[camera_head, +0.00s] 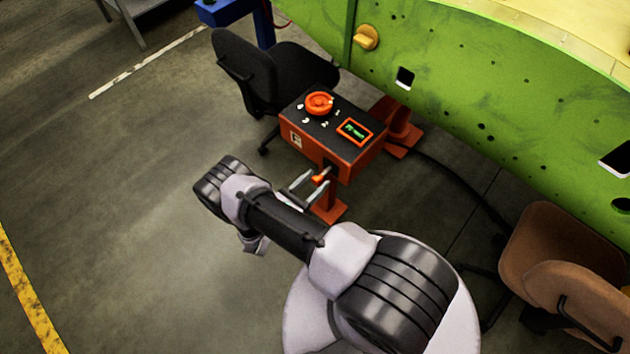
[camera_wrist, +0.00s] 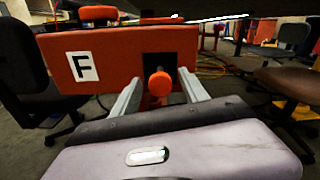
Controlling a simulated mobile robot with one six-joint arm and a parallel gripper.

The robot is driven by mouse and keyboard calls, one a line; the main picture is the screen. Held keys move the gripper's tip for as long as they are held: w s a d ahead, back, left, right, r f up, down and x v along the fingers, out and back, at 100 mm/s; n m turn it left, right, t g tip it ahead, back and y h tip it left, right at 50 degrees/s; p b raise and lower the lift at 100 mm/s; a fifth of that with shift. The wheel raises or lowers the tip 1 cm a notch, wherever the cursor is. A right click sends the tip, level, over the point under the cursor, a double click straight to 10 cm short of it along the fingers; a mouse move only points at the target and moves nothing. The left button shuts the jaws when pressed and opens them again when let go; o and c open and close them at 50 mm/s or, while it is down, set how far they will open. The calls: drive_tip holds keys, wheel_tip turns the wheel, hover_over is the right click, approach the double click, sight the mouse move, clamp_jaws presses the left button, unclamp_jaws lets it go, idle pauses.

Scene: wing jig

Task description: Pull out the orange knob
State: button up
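The orange knob (camera_wrist: 160,84) sticks out from the front of the orange-red box (camera_wrist: 118,50), in front of a dark recess. In the head view the knob (camera_head: 320,179) shows low on the box's near side. My gripper (camera_wrist: 160,77) is open, one finger on each side of the knob with visible gaps; it looks untouched. The gripper (camera_head: 312,178) also shows at the box in the head view. How deep the fingertips reach along the knob is hard to tell.
A black chair (camera_head: 265,75) stands behind left and a brown chair (camera_head: 565,245) at right. A green wing panel (camera_head: 480,80) rises behind. Floor at left is clear.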

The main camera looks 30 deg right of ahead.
drive_tip(key=p+v, duration=0.1)
drive_tip(key=v, duration=1.6)
drive_tip(key=shift+a, duration=0.15)
drive_tip(key=shift+r, duration=0.15)
drive_tip(key=w+r+m+g+y, duration=0.2)
drive_tip(key=r+m+g+y, duration=0.3)
drive_tip(key=r, duration=0.7)
drive_tip(key=w+r+m+g+y, duration=0.2)
drive_tip(key=r+m+g, duration=0.2)
drive_tip(key=r+m, duration=0.6)
drive_tip(key=s+d+r+m+t+y, duration=0.1)
drive_tip(key=s+r+m+t+y, duration=0.3)
drive_tip(key=r, duration=0.8)
drive_tip(key=s+d+r+m+t+y, duration=0.2)
drive_tip(key=s+r+m+t+y, duration=0.2)
drive_tip(key=s+r+m+y, duration=0.4)
wheel_tip(320, 180, up, 5)
drive_tip(key=shift+s+f+m+t, duration=0.2)
drive_tip(key=shift+s+m+t, duration=0.1)
drive_tip(key=shift+s+m, duration=0.7)
